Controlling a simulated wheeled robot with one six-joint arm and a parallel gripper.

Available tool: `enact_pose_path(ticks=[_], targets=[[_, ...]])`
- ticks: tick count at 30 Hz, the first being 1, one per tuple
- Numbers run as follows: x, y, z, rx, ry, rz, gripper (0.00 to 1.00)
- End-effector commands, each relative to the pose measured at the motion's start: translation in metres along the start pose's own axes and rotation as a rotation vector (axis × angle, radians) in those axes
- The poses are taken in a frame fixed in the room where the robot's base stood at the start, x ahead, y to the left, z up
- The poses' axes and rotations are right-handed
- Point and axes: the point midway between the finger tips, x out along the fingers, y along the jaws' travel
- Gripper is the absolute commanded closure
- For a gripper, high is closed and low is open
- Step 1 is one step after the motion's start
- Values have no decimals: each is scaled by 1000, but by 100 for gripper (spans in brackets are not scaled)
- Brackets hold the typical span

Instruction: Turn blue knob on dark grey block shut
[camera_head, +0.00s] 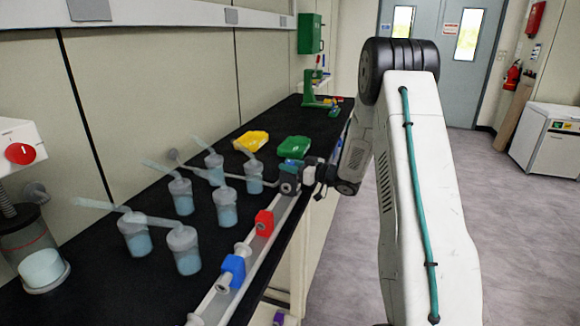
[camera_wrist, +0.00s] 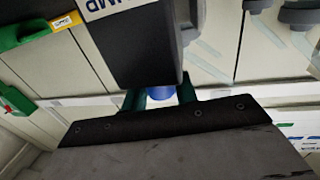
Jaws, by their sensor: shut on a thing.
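The dark grey block (camera_head: 289,184) sits on the pale rail, beyond the red block. In the wrist view a large dark grey shape (camera_wrist: 135,45) with white-and-blue lettering at its upper edge fills the top middle; I take it as this block. The blue knob (camera_wrist: 160,93) shows as a small patch below it. My gripper (camera_wrist: 160,97) has green fingers, one on each side of the knob, and is shut on it. In the head view my gripper (camera_head: 296,167) is at the block, small and partly hidden. The knob's angle cannot be told.
A red block (camera_head: 264,222) and a blue block (camera_head: 232,270) sit nearer on the same rail. Several flasks with pale blue contents, such as one (camera_head: 185,250), stand on the black bench left of it. Yellow (camera_head: 251,140) and green (camera_head: 294,149) trays lie behind.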

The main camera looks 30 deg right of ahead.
Motion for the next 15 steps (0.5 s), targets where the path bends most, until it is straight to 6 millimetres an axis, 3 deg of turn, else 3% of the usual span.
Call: enact_pose_path(ticks=[15], targets=[[0, 1, 1, -1, -1, -477, 94]])
